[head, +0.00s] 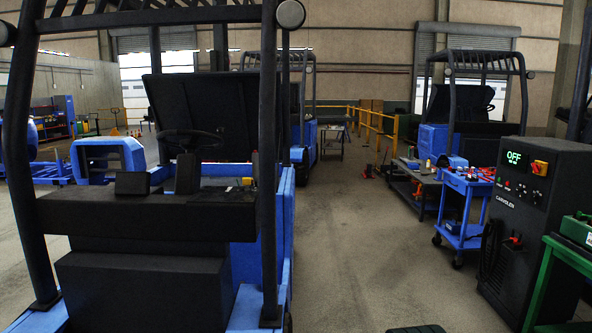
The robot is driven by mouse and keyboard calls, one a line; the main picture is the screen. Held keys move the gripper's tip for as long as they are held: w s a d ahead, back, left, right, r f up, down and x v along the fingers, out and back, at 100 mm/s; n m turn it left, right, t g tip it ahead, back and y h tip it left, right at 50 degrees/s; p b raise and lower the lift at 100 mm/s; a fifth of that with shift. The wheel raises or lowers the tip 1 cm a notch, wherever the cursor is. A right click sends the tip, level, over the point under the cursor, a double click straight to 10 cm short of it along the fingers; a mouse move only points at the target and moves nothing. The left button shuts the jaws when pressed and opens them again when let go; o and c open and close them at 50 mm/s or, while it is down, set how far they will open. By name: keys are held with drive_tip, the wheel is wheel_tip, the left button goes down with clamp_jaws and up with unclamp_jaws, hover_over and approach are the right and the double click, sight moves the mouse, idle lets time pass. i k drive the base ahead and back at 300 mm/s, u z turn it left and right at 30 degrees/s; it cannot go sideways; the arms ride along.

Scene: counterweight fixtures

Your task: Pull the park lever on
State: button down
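A blue and black forklift (180,225) fills the left half of the head view, with a black steering wheel (190,138) and a dark flat panel (132,184) on its dash. A small yellow knob (247,181) sits at the right end of the dash, beside the front right post. A short dark upright piece with a reddish tip stands just above it, partly hidden by the post. I cannot tell for certain which part is the park lever or how it is set. My gripper is not in view.
A black cabinet (535,225) with a green "OFF" display stands at right, beside a green-framed bench (555,262). A blue tool cart (466,190) and a grey workbench (425,180) stand behind it. Another forklift (470,110) is at back right. The floor aisle (350,250) between is clear.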

sight(254, 157)
drive_tip(key=z, duration=0.55)
drive_tip(key=i, duration=2.85)
drive_tip(key=u, duration=1.65)
